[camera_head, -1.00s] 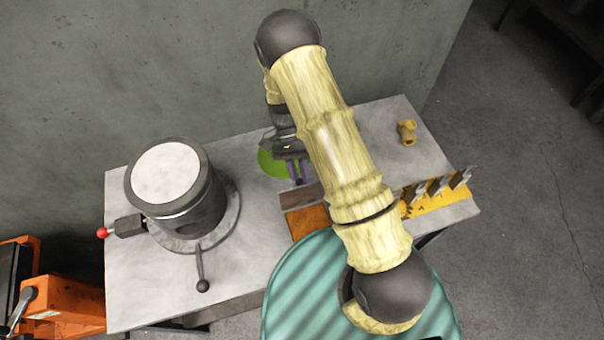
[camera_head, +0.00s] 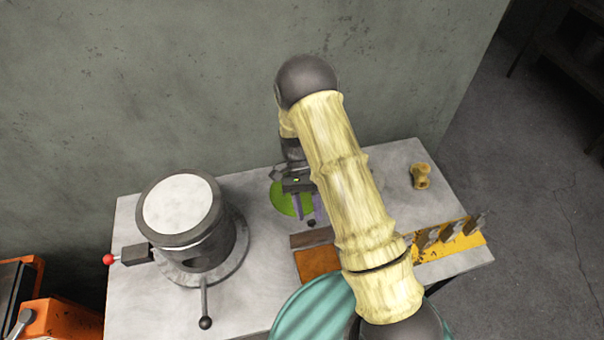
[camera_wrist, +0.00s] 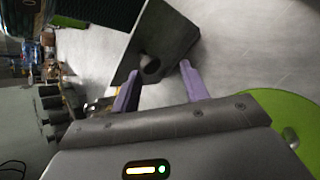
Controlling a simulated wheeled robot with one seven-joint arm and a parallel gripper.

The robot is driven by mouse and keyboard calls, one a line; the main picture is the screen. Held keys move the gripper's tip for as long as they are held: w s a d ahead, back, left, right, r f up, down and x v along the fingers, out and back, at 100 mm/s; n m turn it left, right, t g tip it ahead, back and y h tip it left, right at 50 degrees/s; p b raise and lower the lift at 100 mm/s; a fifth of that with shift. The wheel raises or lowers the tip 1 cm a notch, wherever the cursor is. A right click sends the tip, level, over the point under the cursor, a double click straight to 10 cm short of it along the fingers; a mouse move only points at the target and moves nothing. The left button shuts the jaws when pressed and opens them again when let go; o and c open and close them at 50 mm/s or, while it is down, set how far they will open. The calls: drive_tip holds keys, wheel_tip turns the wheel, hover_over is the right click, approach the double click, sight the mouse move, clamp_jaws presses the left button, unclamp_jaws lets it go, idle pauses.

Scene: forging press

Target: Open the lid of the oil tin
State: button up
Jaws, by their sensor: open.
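My gripper (camera_head: 307,206) has two purple fingers. It points down over the table, just behind a low box with a dark grey strip (camera_head: 313,238) and an orange-brown face (camera_head: 318,263). In the wrist view my gripper (camera_wrist: 160,82) is open, and a dark block (camera_wrist: 165,42) with a rounded knob or recess lies beyond and between the fingertips. I cannot tell whether they touch it. A small dark knob (camera_head: 311,223) shows by the fingers. Which object is the oil tin is unclear; part of the box is hidden by my arm.
A green round object (camera_head: 288,199) lies under my gripper. A dark drum with a white top (camera_head: 180,206) and levers stands at left. A yellow rack (camera_head: 455,246) with dark pieces and a brass-coloured spool (camera_head: 420,176) are at right. A teal striped round surface (camera_head: 310,312) is in front.

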drive_tip(key=b+v, duration=0.3)
drive_tip(key=v, duration=1.2)
drive_tip(key=shift+w+r+b, duration=0.2)
drive_tip(key=shift+r+b, duration=0.1)
drive_tip(key=shift+b, duration=0.1)
drive_tip(key=shift+a, duration=0.1)
drive_tip(key=s+d+r+n+t, duration=0.1)
drive_tip(key=s+d+n+t, duration=0.2)
drive_tip(key=s+d+t, duration=0.2)
drive_tip(key=s+d+r+n+t+y, duration=0.1)
drive_tip(key=s+d+n+t, duration=0.3)
drive_tip(key=s, duration=0.8)
drive_tip(key=d+r+t, duration=0.1)
drive_tip(key=d+t, duration=0.1)
drive_tip(key=shift+t, duration=0.4)
drive_tip(key=shift+r, duration=0.1)
drive_tip(key=shift+s, duration=0.1)
